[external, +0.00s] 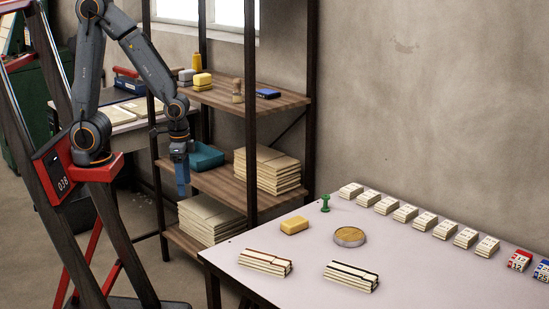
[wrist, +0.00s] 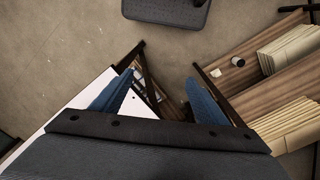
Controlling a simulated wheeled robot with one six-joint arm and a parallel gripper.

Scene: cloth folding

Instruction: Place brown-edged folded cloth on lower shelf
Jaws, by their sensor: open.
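A folded cloth with a reddish-brown stripe (external: 265,262) lies flat at the front left of the pale table. A similar folded cloth with a darker stripe (external: 352,277) lies to its right; the stripe colours are hard to tell apart at this size. My gripper (external: 183,186) hangs pointing down in front of the shelf rack, well left of both cloths. In the wrist view its blue fingers (wrist: 158,88) are spread apart with nothing between them. The rack has a middle shelf (external: 218,182) and a lowest shelf (external: 188,241). I cannot make out either striped cloth in the wrist view.
Paper-like stacks stand on the middle shelf (external: 268,170) and lowest shelf (external: 208,218). A teal tray (external: 205,157) is beside my gripper. The table (external: 310,225) also holds a yellow block (external: 294,225), a round tin (external: 350,237) and several small bundles. Dark rack posts (external: 251,110) stand close by.

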